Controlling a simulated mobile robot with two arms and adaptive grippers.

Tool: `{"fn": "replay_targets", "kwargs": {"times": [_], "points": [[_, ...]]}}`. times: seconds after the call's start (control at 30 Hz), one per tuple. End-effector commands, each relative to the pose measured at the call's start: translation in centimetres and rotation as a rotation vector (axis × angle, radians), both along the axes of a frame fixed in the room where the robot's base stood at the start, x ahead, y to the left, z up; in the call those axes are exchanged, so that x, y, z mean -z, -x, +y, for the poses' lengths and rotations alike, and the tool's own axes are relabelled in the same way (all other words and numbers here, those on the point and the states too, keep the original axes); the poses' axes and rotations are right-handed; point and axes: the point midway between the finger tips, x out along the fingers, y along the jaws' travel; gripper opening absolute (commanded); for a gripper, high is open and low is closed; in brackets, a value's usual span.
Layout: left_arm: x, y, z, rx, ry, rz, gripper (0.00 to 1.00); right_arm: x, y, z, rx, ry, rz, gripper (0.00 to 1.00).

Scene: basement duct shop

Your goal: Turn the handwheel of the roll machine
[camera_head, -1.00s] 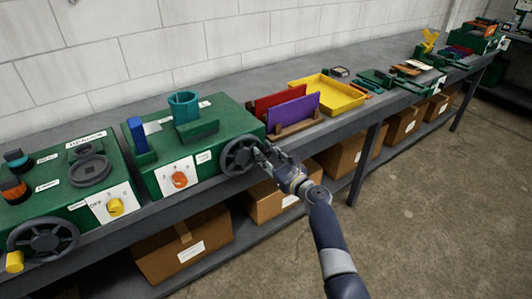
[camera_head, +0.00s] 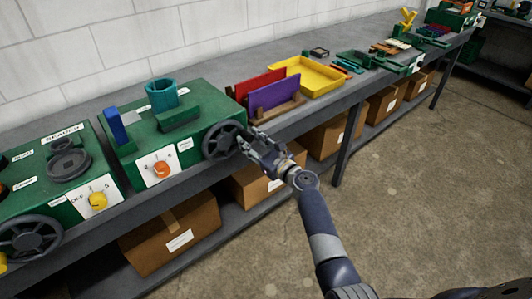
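Two green machines stand on the bench. The middle one (camera_head: 205,112), with a blue block and a teal cylinder on top, carries a dark spoked handwheel (camera_head: 223,140) on its right front side. The other machine (camera_head: 35,205), at the left, has its own dark handwheel (camera_head: 30,238) on the front. I cannot read which is the roll machine. My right gripper (camera_head: 250,140) is at the right edge of the middle machine's handwheel, its fingers spread beside the rim. Whether they touch the rim is unclear. My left gripper is out of view.
The grey bench (camera_head: 330,112) runs to the back right along a white block wall. Cardboard boxes (camera_head: 168,236) fill the lower shelf. The floor at right is clear.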

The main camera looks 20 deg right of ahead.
Motion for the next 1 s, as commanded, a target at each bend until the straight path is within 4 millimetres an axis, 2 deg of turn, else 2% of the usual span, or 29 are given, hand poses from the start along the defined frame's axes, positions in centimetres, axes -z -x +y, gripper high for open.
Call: {"fn": "replay_targets", "kwargs": {"times": [0.5, 0.7, 1.0], "points": [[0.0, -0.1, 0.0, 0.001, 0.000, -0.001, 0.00, 0.2, 8.4, -3.1, 0.001, 0.001, 0.003, 0.36], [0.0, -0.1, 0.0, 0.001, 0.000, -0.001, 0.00, 0.1, 9.7, -3.6, 0.000, 0.000, 0.003, 0.36], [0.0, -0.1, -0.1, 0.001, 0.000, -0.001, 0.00, 0.1, 9.9, -3.6, 0.000, 0.000, 0.003, 0.36]]}}
